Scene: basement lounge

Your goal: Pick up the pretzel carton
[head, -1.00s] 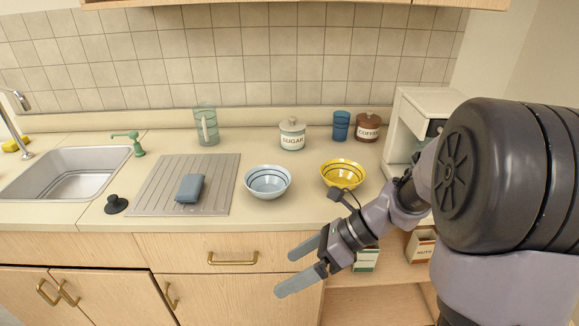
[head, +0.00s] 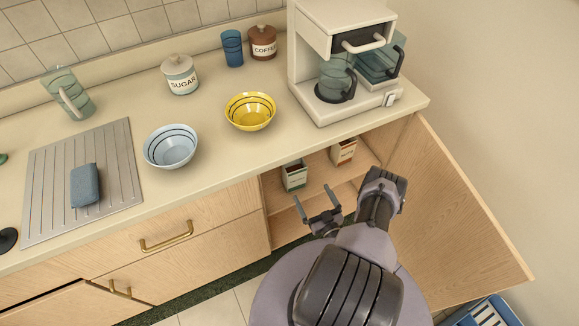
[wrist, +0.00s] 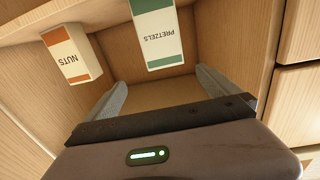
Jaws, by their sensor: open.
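The pretzel carton (head: 294,175) is white and green and stands on the shelf inside the open cabinet under the counter. In the wrist view the pretzel carton (wrist: 158,38) shows upside down, its PRETZELS label facing me. My gripper (head: 312,196) is open and empty in front of the cabinet opening, just short of the carton. In the wrist view my gripper (wrist: 161,80) has its two fingers spread wider than the carton, which lies ahead and roughly between them, apart from both.
A white and orange nuts carton (head: 344,151) stands on the same shelf, to the right. The open cabinet door (head: 450,215) stands right of my arm. The counter above holds a yellow bowl (head: 250,111) and a coffee maker (head: 340,60). A blue crate (head: 487,313) is on the floor.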

